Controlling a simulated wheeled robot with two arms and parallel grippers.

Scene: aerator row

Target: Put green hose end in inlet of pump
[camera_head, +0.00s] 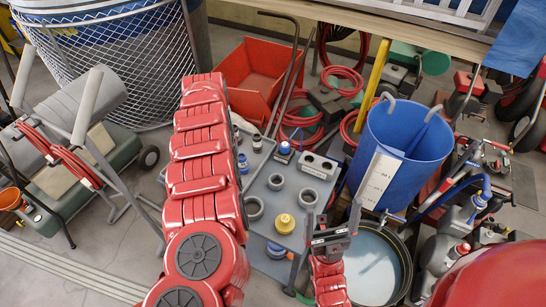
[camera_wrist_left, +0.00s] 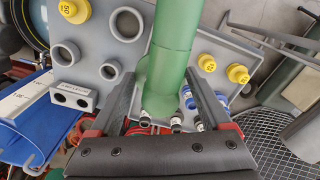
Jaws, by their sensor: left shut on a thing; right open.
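A thick green hose end (camera_wrist_left: 172,55) fills the middle of the left wrist view. My left gripper (camera_wrist_left: 160,78) is shut on it, one dark finger on each side. In the head view my left arm hides this gripper and the hose. A grey block (camera_head: 319,166) with two dark round openings and a small label stands on the grey tray-like bench (camera_head: 270,182). The block also shows in the left wrist view (camera_wrist_left: 73,97), left of the hose and apart from it. I cannot tell whether it is the pump. My right gripper (camera_head: 333,216) is open and empty, right of the bench.
Grey rings (camera_head: 307,197), a yellow cap (camera_head: 285,223) and blue fittings (camera_head: 284,149) crowd the bench. A tall blue bin (camera_head: 405,142) stands right of it, above a round black-rimmed tub (camera_head: 373,270). An orange bin (camera_head: 256,82) lies behind.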

